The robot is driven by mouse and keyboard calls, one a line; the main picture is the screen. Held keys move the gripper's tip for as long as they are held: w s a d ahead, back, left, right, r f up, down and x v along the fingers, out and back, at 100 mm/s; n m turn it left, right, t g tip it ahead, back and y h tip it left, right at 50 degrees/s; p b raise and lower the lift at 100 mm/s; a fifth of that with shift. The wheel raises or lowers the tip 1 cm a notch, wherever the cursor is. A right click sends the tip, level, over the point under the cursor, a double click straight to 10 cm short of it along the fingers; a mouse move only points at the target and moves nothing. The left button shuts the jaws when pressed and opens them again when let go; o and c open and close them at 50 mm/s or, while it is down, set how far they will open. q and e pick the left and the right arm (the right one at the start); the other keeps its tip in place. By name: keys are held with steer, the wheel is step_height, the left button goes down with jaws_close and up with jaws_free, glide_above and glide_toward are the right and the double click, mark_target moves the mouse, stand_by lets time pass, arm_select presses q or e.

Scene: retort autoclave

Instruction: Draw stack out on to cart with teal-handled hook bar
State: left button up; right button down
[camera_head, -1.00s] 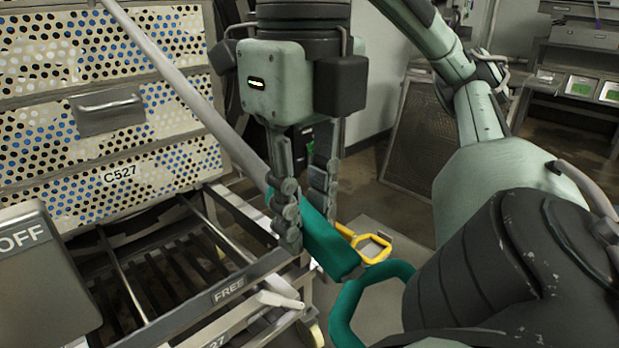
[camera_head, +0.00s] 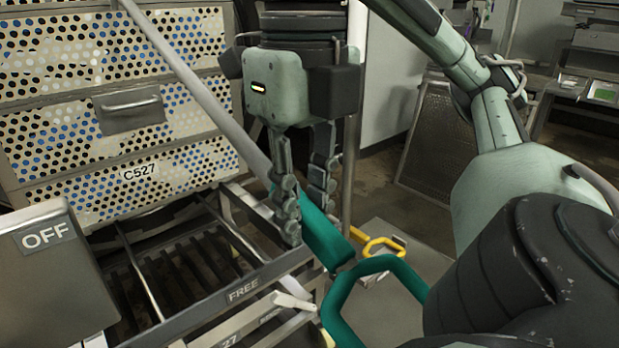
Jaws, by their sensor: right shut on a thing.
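The stack (camera_head: 75,88) of perforated baskets, labelled C527, stands at the left with a grey handle (camera_head: 131,109) on its front. The hook bar is a long grey rod (camera_head: 190,80) with a teal grip (camera_head: 324,240) at its lower end. My right gripper (camera_head: 305,210) is shut on the teal grip, and the rod slants up to the left across the stack's front. The bar's far end is out of view. The cart (camera_head: 243,292), marked FREE, has a slatted bed in front of and below the stack. My left gripper is not in view.
A grey box marked OFF (camera_head: 52,265) stands at the left front. A teal loop handle (camera_head: 345,290) is at the cart's right. A yellow handle (camera_head: 377,244) lies behind the grip. A perforated panel (camera_head: 432,135) leans at the back wall.

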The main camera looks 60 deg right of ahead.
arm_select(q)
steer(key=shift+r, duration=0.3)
arm_select(e)
steer(key=shift+w+d, duration=0.2)
steer(key=shift+w, duration=0.7)
arm_select(q)
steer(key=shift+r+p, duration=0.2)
steer(key=shift+p, duration=0.2)
arm_select(e)
steer(key=shift+w+d+r, duration=0.1)
steer(key=shift+w+d, duration=0.05)
steer(key=shift+w, duration=0.5)
